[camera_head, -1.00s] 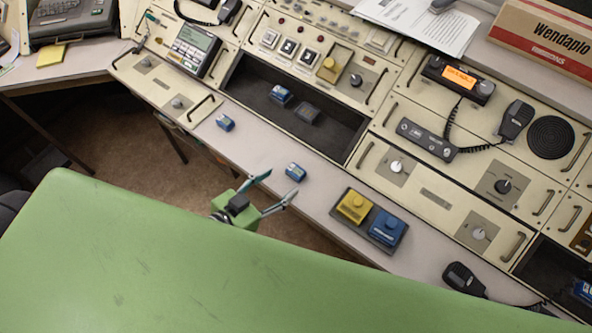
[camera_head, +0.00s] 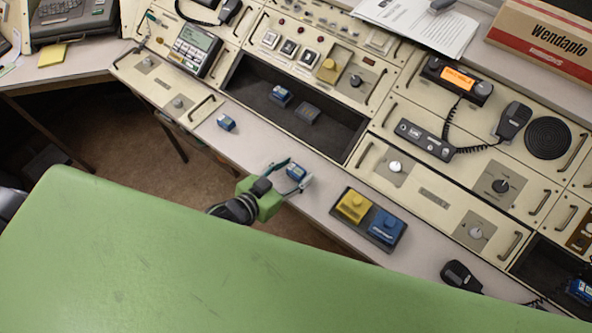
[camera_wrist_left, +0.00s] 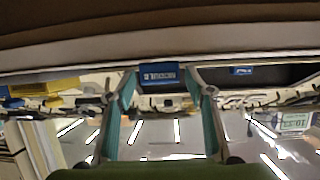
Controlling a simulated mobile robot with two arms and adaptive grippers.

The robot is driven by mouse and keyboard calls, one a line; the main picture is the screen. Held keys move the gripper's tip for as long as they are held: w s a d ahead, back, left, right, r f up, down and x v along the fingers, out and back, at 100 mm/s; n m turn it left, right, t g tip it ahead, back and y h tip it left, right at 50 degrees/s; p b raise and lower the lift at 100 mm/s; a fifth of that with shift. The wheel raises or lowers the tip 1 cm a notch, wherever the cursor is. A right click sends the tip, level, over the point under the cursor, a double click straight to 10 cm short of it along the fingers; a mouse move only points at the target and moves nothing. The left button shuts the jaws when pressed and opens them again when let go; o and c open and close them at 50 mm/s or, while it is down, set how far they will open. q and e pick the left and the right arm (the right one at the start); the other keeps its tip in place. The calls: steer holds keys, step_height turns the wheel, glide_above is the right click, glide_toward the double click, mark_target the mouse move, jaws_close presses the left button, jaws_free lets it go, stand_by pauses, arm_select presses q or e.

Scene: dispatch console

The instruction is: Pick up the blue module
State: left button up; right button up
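A small blue module (camera_head: 295,171) stands on the light desk ledge in the middle of the head view. My left gripper (camera_head: 293,172) reaches it from the green foreground side, with one finger on each side of it. In the left wrist view the blue module (camera_wrist_left: 160,76) sits between the two fingertips (camera_wrist_left: 161,82), which appear to touch its sides. The gripper looks shut on it, and the module appears to be still at ledge level. My right gripper is not in view.
Another blue module (camera_head: 226,122) stands farther left on the ledge. A dark tray (camera_head: 345,222) to the right holds a yellow block (camera_head: 353,205) and a blue block (camera_head: 386,227). A recessed bay (camera_head: 335,138) behind holds another blue module (camera_head: 280,96). A handset (camera_head: 461,275) lies at right.

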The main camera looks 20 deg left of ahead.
arm_select(q)
steer(key=c, duration=0.9)
steer(key=shift+r, duration=0.7)
steer(key=s+a+r, duration=0.4)
steer(key=a+r, duration=0.7)
steer(key=a, duration=0.2)
steer(key=shift+a+r+b, duration=0.2)
steer(key=shift+r+b, duration=0.1)
steer(key=shift+b, duration=0.1)
